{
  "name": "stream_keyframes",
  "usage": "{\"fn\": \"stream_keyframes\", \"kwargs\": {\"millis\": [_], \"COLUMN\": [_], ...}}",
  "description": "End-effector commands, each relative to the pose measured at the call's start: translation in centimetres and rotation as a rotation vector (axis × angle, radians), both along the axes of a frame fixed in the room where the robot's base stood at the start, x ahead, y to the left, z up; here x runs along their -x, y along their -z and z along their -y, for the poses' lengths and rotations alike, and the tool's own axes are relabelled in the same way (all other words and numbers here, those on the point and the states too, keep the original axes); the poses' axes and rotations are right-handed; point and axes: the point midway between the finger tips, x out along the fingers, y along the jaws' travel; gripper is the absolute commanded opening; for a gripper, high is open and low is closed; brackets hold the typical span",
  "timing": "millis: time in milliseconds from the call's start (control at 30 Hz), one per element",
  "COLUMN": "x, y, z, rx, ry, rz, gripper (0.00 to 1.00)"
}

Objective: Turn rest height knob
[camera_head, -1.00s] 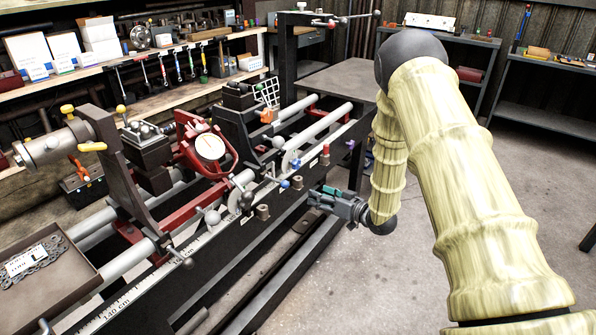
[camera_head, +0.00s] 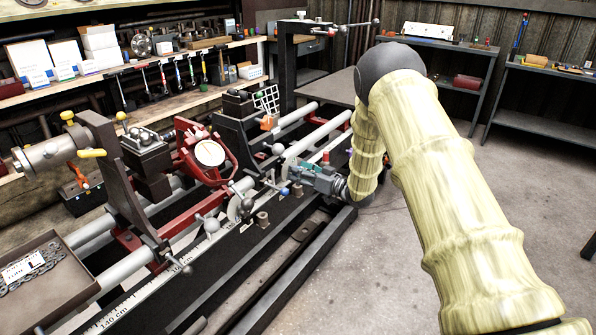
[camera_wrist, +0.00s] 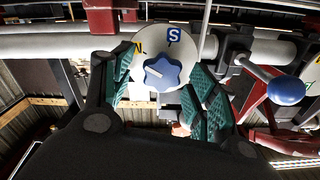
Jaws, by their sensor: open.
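I cannot tell whether either pad touches the knob. In the head view my gripper (camera_head: 292,171) is at the front side of the lathe's rails, and the star knob cannot be made out behind it. Which knob sets the rest height is not labelled.
A lever with a blue ball (camera_wrist: 285,91) stands close to the right finger in the wrist view. Bars and rails (camera_head: 318,120) lie behind the gripper. The floor to the right is open.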

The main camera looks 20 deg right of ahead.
Motion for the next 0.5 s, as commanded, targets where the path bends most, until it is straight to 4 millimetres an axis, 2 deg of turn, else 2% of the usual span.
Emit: {"fn": "stream_keyframes", "kwargs": {"millis": [200,467,500], "x": [-0.91,-0.95,-0.95], "y": [-0.01,0.02,0.01], "z": [-0.76,-0.76,-0.76], "rx": [0.001,0.0,0.0], "ry": [-0.001,0.0,0.0], "rz": [0.001,0.0,0.0], "gripper": [0.58,0.58,0.55]}}
